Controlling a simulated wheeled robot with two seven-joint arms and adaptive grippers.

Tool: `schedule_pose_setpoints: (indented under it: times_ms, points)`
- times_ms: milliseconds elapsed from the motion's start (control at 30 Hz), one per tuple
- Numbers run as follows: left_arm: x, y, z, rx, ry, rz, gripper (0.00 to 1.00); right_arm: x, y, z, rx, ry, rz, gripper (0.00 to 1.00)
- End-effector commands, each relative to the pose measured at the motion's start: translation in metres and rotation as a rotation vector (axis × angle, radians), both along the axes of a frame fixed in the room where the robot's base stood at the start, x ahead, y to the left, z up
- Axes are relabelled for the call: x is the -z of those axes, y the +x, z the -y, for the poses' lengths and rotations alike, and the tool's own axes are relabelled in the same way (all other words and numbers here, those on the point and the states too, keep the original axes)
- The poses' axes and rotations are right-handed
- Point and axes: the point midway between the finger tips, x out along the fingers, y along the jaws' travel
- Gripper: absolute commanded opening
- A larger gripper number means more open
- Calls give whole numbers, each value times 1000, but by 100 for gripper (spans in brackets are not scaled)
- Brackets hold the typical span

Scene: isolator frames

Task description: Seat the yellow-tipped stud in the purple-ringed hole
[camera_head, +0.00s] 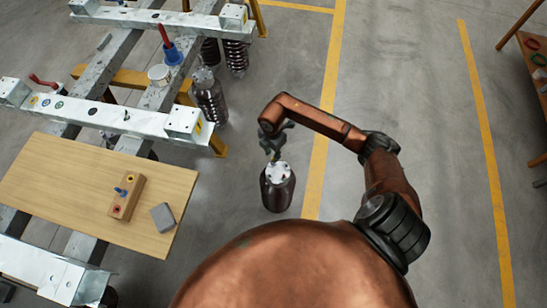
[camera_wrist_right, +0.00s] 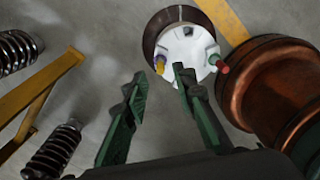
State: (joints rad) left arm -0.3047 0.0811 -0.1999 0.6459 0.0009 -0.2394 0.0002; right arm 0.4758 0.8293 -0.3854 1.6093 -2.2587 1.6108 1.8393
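A dark round canister (camera_head: 277,190) with a white top plate (camera_head: 279,172) stands on the floor. My right gripper (camera_head: 274,154) hangs over it, pointing down. In the right wrist view the white plate (camera_wrist_right: 187,48) carries a yellow-tipped stud (camera_wrist_right: 160,64) near its rim, with some purple or blue beside it. My right gripper (camera_wrist_right: 160,73) is open, its two green fingers apart on either side of the stud's line of sight. I cannot tell whether they touch it. The purple-ringed hole cannot be made out clearly. My left gripper is not in view.
A red-and-green piece (camera_wrist_right: 219,64) sits at the plate's right rim. A wooden board (camera_head: 60,190) at left holds a block (camera_head: 126,197) with a blue stud and a grey block (camera_head: 163,217). White beams (camera_head: 110,118) and dark spring isolators (camera_head: 209,98) stand behind.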

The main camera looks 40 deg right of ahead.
Motion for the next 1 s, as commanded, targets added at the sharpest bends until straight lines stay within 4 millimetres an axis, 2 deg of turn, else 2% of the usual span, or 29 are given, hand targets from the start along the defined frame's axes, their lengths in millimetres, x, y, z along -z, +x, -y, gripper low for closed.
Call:
schedule_pose_setpoints:
  times_ms: [33,200,400,1000]
  points:
    - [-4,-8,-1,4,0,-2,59,-16,1,0,-2,0,4,25]
    - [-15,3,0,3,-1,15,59,-51,1,0,-1,0,4,25]
    - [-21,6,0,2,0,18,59,-74,0,0,0,0,0,25]
    - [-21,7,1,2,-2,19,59,-79,0,0,0,1,-1,25]
